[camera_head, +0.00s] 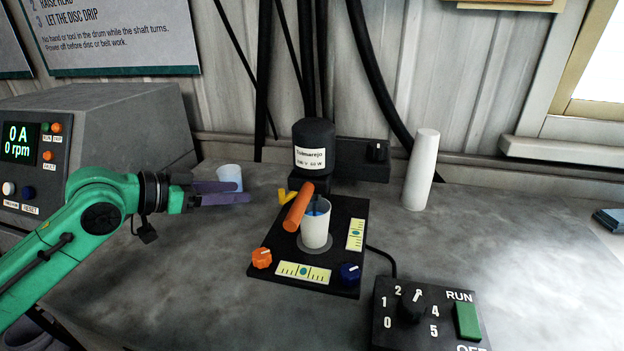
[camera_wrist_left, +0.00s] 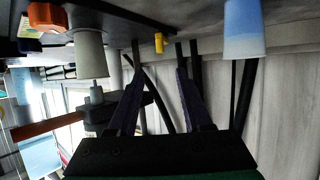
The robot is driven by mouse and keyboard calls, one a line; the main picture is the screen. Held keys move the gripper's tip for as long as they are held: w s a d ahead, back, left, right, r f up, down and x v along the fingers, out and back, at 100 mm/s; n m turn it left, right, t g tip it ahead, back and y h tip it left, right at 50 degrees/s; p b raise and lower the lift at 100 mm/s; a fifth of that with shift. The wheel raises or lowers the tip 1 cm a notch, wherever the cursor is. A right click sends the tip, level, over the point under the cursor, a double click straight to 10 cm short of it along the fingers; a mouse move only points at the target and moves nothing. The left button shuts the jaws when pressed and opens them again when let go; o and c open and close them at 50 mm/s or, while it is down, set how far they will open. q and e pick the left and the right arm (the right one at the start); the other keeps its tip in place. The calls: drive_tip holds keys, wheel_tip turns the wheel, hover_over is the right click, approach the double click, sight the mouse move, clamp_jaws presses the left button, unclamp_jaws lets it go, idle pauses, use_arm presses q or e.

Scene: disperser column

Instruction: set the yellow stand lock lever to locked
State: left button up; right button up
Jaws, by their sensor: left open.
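The yellow stand lock lever (camera_head: 286,196) is a small bent piece at the left rear of the black stand base (camera_head: 345,215), just left of the dark column. It also shows in the left wrist view (camera_wrist_left: 159,43), between and beyond the fingertips. My left gripper (camera_head: 245,192) is open and empty, its purple fingers pointing right toward the lever, with a gap between them. The fingers also show in the left wrist view (camera_wrist_left: 158,75). The lever's pivot and any lock marking cannot be made out. My right gripper is not in view.
A bluish-white cup (camera_head: 229,173) stands just behind my left fingers. An orange cylinder (camera_head: 298,206) leans beside the white cup (camera_head: 315,234) on the base, close right of the lever. A white cylinder (camera_head: 421,170) stands right. The bench front left of the base is clear.

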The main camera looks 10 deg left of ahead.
sight(279, 191)
use_arm(q)
drive_tip(key=p+x, duration=0.4)
drive_tip(key=x, duration=0.9)
clamp_jaws()
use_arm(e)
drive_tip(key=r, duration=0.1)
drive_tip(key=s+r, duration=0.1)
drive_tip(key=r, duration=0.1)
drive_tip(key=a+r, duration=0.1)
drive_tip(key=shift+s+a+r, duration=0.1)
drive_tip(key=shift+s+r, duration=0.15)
